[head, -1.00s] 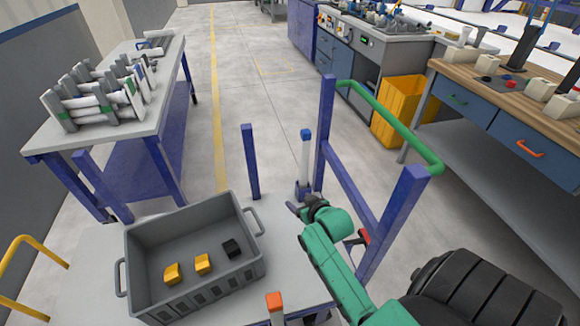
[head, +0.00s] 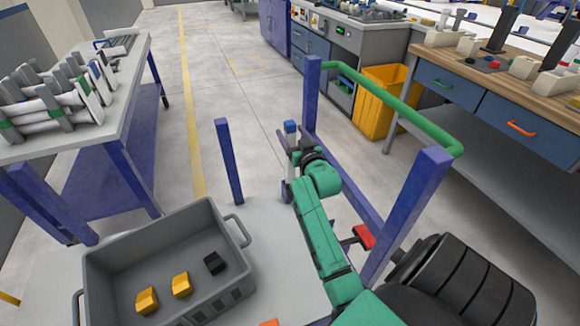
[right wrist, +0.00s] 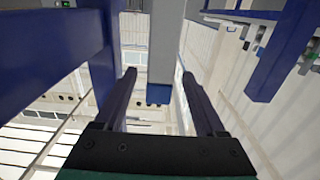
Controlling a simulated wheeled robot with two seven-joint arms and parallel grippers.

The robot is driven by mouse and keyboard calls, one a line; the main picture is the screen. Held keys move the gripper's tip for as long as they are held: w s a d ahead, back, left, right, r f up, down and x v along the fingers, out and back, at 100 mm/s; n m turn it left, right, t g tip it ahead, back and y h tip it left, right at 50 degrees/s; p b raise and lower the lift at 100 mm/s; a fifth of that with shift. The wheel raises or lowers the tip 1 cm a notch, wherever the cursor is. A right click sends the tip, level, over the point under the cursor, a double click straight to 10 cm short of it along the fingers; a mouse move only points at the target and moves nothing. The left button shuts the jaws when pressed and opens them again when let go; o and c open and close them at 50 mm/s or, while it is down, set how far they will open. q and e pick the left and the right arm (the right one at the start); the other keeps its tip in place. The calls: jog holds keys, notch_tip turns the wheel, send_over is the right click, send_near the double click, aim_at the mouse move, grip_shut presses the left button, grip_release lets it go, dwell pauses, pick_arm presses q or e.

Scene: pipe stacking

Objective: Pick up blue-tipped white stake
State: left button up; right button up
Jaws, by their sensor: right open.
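The blue-tipped white stake stands upright at the far side of the cart; its blue tip (head: 290,126) shows just above my right gripper (head: 289,146). The gripper hides part of the stake's shaft. In the right wrist view the pale shaft (right wrist: 166,40) and blue tip (right wrist: 158,95) appear in the space between my two open fingers (right wrist: 158,78). I cannot tell whether either finger touches it. My left gripper is not in view.
A grey bin (head: 150,245) with two yellow blocks and a black one is on the cart. Blue posts (head: 229,160) and a green handrail (head: 390,105) stand close around my right arm. A rack table (head: 130,100) is at left, a yellow crate (head: 375,110) at right.

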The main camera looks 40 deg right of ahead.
jog(key=shift+x, duration=0.9)
jog(key=shift+s, duration=0.1)
jog(key=shift+c, duration=0.9)
grip_shut()
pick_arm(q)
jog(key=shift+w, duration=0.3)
